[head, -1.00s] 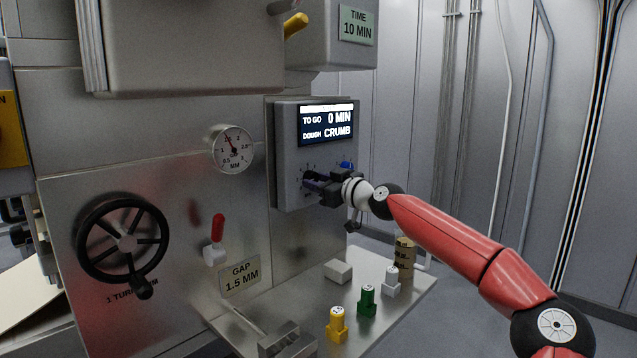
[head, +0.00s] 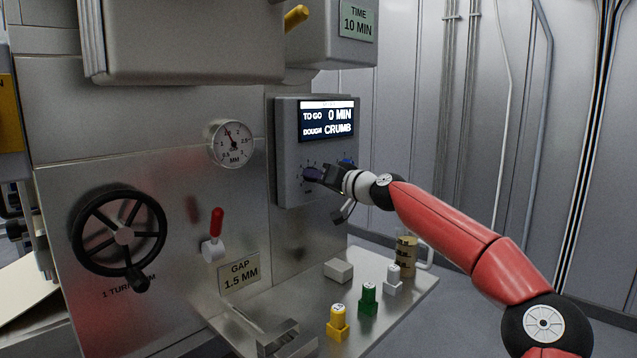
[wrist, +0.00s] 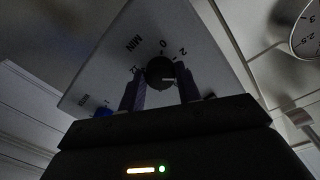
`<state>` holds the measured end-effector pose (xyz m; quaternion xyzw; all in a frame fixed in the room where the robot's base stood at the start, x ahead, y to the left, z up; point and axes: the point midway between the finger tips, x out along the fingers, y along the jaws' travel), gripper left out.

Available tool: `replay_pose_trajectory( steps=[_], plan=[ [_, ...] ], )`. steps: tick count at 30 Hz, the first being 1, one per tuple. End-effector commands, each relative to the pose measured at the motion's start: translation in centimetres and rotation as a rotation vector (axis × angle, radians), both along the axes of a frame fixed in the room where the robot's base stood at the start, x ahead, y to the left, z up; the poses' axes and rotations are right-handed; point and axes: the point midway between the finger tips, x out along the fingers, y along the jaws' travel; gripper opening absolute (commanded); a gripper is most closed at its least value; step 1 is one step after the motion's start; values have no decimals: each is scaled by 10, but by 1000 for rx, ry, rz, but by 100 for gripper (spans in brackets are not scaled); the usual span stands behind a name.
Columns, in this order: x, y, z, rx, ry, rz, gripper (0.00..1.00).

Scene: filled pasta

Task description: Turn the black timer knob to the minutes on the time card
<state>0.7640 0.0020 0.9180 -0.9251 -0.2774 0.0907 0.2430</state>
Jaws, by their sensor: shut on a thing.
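The black timer knob (wrist: 160,71) is on the front of the grey control box (head: 288,150), with a dial marked MIN, 0, 2 and 12 around it. In the wrist view my gripper (wrist: 160,91) has one finger on each side of the knob and is shut on it. A pale mark shows on the knob's face. In the head view my gripper (head: 317,174) mostly hides the knob. The time card (head: 358,22) reads TIME 10 MIN. The screen (head: 327,122) reads TO GO 0 MIN and DOUGH CRUMB.
A blue button (head: 346,162) is close beside the gripper. A gauge (head: 232,144), handwheel (head: 122,236) and red lever (head: 216,222) are to the left. Yellow (head: 338,322), green (head: 368,299) and white (head: 392,279) pegs stand on the shelf below.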

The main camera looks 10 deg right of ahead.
Motion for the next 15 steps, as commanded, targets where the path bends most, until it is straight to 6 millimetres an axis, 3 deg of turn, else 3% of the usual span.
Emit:
replay_pose_trajectory(
  steps=[15],
  plan=[
    [0, 0, 3, 396, 286, -2, 10]
  ],
)
